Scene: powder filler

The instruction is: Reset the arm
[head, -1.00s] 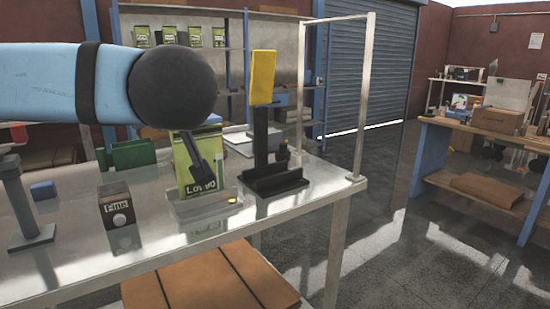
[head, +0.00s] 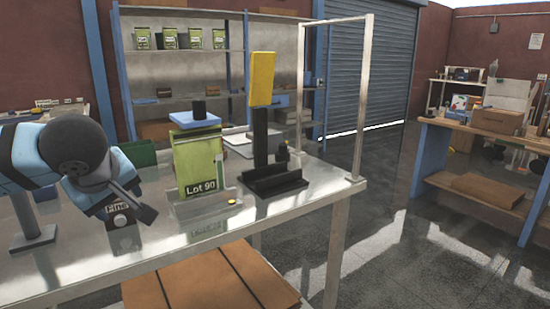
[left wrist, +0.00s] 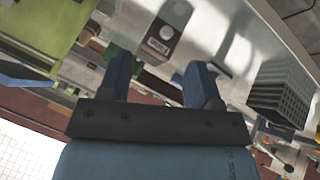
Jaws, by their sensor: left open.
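My left gripper (head: 140,208) is at the left of the head view, in front of the small dark box labelled "Fine" (head: 117,219) and partly covering it. In the left wrist view its two blue fingers (left wrist: 160,82) are apart with nothing held between them. The "Fine" box also shows there (left wrist: 163,42), beyond the fingers and apart from them. My right gripper is not in view.
A green "Lot 90" bag (head: 198,172) with a blue top stands in a clear holder on the metal table (head: 225,228). Right of it stands a black stand (head: 275,180) with a yellow block (head: 262,80). A metal frame (head: 362,100) rises at the table's right end.

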